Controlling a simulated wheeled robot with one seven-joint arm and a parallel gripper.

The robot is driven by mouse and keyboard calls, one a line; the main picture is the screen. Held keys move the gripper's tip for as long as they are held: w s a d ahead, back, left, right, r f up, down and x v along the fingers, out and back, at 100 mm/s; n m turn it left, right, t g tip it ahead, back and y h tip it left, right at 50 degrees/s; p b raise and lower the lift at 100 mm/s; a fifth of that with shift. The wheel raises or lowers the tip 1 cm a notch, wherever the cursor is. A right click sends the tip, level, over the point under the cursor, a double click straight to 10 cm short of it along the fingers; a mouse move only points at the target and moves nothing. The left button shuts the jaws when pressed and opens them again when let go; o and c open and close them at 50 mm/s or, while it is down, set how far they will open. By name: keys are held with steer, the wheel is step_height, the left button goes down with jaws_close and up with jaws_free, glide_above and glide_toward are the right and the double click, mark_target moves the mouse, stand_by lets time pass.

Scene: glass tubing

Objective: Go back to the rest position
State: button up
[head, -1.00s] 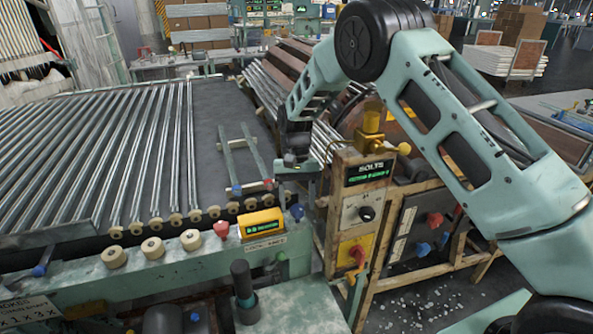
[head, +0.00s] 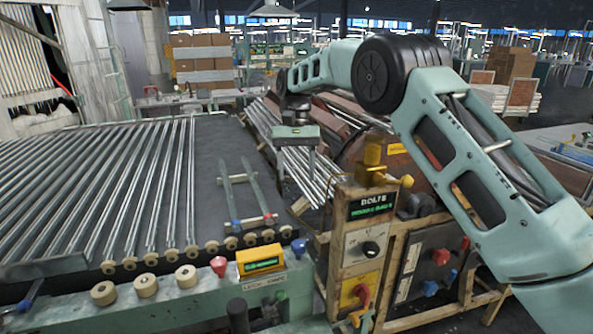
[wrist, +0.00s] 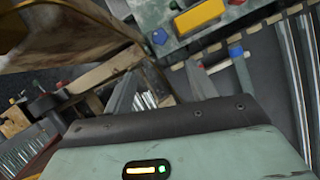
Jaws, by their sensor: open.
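My gripper (head: 297,165) is at the end of my raised arm, in the upper middle of the head view. It points down with its two fingers apart and nothing between them. It hangs in front of the bundled tubes (head: 262,125), right of the roller table, and touches nothing that I can see. In the wrist view its green housing fills the bottom, with a small lit indicator, and the fingers (wrist: 161,88) show as grey shapes spread apart.
A table of long glass tubes (head: 125,190) fills the left, with a small green rail frame (head: 240,190) on its dark bed. A yellow display box (head: 261,260) sits on the front ledge. A rusty control cabinet (head: 365,235) with knobs and a "BOLTS" display stands below my arm.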

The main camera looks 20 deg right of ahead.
stand_by(0.4)
steer(key=s+a+r+n+t, duration=0.1)
steer(key=s+a+n, duration=0.1)
steer(key=s+a, duration=0.35)
steer(key=s+a+r+n, duration=0.1)
steer(key=s+a+n, duration=0.1)
steer(key=s, duration=0.6)
steer(key=s+a+r+n+t, duration=0.1)
steer(key=s+a+n, duration=0.1)
steer(key=s+a, duration=0.35)
steer(key=s+d+f+n+t, duration=0.1)
steer(key=s+d+f+n, duration=0.1)
steer(key=s, duration=0.8)
steer(key=s+d+f+n+t, duration=0.1)
steer(key=s+d+f+n, duration=0.1)
steer(key=s, duration=0.9)
steer(key=shift+s+d+f+n+h, duration=0.2)
steer(key=shift+d+f+n+h, duration=0.15)
steer(key=shift+f, duration=0.35)
